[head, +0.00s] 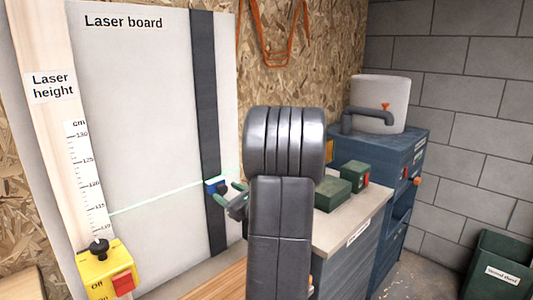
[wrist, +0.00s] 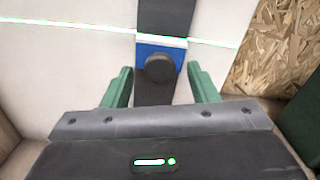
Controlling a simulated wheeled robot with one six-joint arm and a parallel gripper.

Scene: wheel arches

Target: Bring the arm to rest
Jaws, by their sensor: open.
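My gripper (wrist: 160,88) is open. In the wrist view its two green fingers stand apart on either side of a dark round knob (wrist: 160,67) on a blue slider (wrist: 144,52). The slider sits on a dark vertical strip (wrist: 166,16) on the laser board. In the head view my gripper (head: 236,196) is beside the blue slider (head: 215,185), partly hidden by my dark arm. A green laser line crosses the board at about the slider's top edge.
A yellow switch box (head: 95,275) with a red switch stands at the lower left by the height scale (head: 88,182). Right of my arm, a worktop (head: 358,222) bears green boxes (head: 333,194). A blue cabinet (head: 392,150) with a pale tank stands behind.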

